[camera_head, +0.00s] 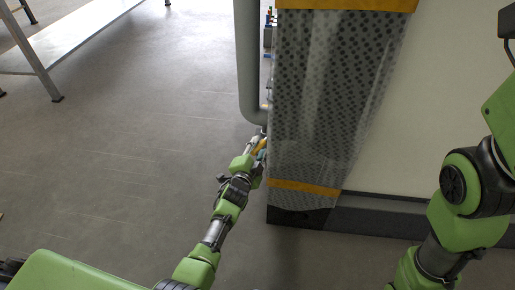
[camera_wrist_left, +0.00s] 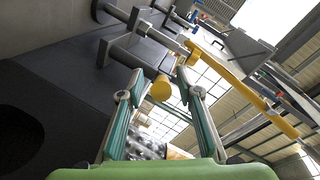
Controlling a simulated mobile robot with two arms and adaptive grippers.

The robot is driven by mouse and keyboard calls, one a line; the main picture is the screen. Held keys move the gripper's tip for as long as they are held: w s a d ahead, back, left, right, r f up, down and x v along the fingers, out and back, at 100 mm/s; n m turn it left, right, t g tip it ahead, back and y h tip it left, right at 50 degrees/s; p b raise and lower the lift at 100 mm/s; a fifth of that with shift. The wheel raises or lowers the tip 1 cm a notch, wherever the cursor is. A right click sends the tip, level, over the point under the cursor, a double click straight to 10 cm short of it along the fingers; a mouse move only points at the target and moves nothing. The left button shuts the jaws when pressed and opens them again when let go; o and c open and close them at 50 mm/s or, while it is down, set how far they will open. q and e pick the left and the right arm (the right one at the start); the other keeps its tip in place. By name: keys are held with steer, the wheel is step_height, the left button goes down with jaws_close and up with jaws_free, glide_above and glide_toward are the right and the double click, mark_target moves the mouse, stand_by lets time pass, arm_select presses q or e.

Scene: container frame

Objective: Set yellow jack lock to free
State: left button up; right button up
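In the left wrist view a yellow round knob (camera_wrist_left: 161,89) shows between the fingers of my left gripper (camera_wrist_left: 160,72), with gaps on both sides. The fingers are apart. A long yellow lever (camera_wrist_left: 240,82) slopes down to the right beyond the right finger, joined to a metal rod at its upper end. I cannot tell which yellow part is the jack lock. In the head view my left gripper (camera_head: 258,156) is by a small yellow part (camera_head: 262,144) at the container frame's lower left edge, largely hidden by the gripper. My right gripper is out of view.
A dotted, see-through covered panel (camera_head: 328,95) with yellow bands stands right of my left gripper. A grey pipe (camera_head: 249,60) runs down above it. A metal table (camera_head: 75,33) stands far left. The floor (camera_head: 120,135) on the left is clear.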

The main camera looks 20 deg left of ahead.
mark_target(258, 145)
arm_select(q)
steer(key=shift+r, duration=0.2)
step_height(258, 145, up, 9)
steer(key=shift+w, duration=0.1)
steer(key=shift+r, duration=0.4)
